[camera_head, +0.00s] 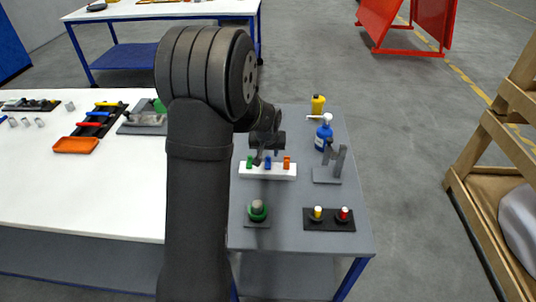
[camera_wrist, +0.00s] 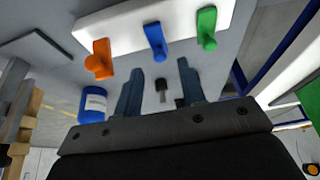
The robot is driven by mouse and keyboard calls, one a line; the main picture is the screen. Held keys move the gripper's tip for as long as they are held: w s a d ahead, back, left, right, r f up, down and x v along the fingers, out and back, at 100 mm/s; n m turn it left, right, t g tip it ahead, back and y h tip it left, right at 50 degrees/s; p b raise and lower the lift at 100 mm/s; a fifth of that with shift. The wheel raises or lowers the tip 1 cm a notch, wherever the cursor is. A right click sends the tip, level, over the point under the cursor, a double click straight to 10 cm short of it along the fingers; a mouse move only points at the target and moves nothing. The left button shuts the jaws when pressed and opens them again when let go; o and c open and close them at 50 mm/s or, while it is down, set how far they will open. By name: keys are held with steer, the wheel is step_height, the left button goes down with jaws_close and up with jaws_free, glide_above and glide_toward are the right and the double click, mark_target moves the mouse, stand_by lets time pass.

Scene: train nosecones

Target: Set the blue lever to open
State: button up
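The blue lever (camera_head: 268,163) is the middle one of three on a white block (camera_head: 268,175), between a green lever (camera_head: 249,162) and an orange lever (camera_head: 287,162). In the wrist view the blue lever (camera_wrist: 155,41) sticks out from the white block (camera_wrist: 120,28), with orange (camera_wrist: 100,62) to its left and green (camera_wrist: 206,28) to its right. My gripper (camera_wrist: 158,78) is open. Its two fingers are spread, with the blue lever beyond their tips, apart from them. In the head view my gripper (camera_head: 262,156) is close to the levers and partly hidden by my arm.
A blue bottle (camera_head: 324,137), a yellow bottle (camera_head: 318,104) and a grey bracket (camera_head: 328,175) stand right of the block. A dark button box (camera_head: 329,226) and a green-ringed knob (camera_head: 257,211) sit in front. A white table (camera_head: 60,190) adjoins on the left.

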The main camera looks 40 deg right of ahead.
steer(key=shift+x, duration=1.35)
jaws_close()
steer(key=shift+s+a+r+t+h, duration=0.2)
steer(key=shift+a+t+h, duration=0.1)
steer(key=shift+t+h, duration=0.2)
jaws_free()
steer(key=shift+r, duration=0.1)
steer(key=v, duration=1.7)
